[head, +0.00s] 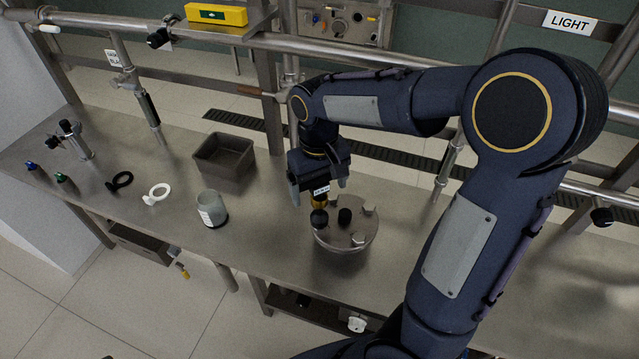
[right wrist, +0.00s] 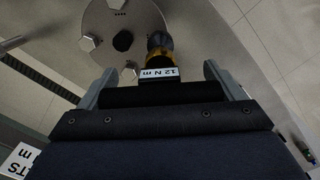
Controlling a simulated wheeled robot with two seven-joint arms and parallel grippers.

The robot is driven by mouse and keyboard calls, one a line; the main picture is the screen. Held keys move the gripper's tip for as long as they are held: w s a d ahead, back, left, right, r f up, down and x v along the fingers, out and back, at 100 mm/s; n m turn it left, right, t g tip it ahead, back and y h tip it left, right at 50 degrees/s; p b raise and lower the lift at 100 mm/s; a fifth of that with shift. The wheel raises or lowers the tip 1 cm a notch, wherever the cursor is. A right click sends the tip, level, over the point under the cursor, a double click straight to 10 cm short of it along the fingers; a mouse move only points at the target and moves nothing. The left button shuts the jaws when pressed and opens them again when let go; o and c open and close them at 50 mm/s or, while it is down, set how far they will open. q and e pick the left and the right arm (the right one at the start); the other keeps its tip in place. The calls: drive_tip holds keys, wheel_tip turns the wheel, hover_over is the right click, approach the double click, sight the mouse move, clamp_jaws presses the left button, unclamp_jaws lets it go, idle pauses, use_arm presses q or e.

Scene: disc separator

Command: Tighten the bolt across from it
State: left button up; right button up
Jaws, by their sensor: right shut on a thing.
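The round metal lid (head: 337,242) of the separator sits on the bench, with several hex bolts and a black centre knob (head: 344,215) on top. It also shows in the right wrist view (right wrist: 104,22). Bolt heads show at its back right (head: 369,209) and front (head: 358,239). My right gripper (head: 319,184) is shut on a black and yellow tool (head: 319,201) labelled "12 N m", held upright. The tool's dark lower end is over the lid's left edge in the head view. It hides what is under it, so I cannot tell whether it touches a bolt. My left gripper is out of view.
A jar with a white label (head: 212,210) and a dark open bin (head: 224,158) stand left of the lid. A white ring clamp (head: 157,193) and a black one (head: 120,181) lie farther left. A metal rail (head: 330,50) runs behind. The bench front left of the lid is clear.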

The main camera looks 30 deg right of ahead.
drive_tip(key=n, duration=0.6)
drive_tip(key=shift+n+p, duration=0.3)
drive_tip(key=shift+n, duration=0.1)
drive_tip(key=shift+f+b, duration=0.4)
drive_tip(key=shift+f, duration=0.45)
drive_tip(key=shift+f+b, duration=0.55)
idle(0.4)
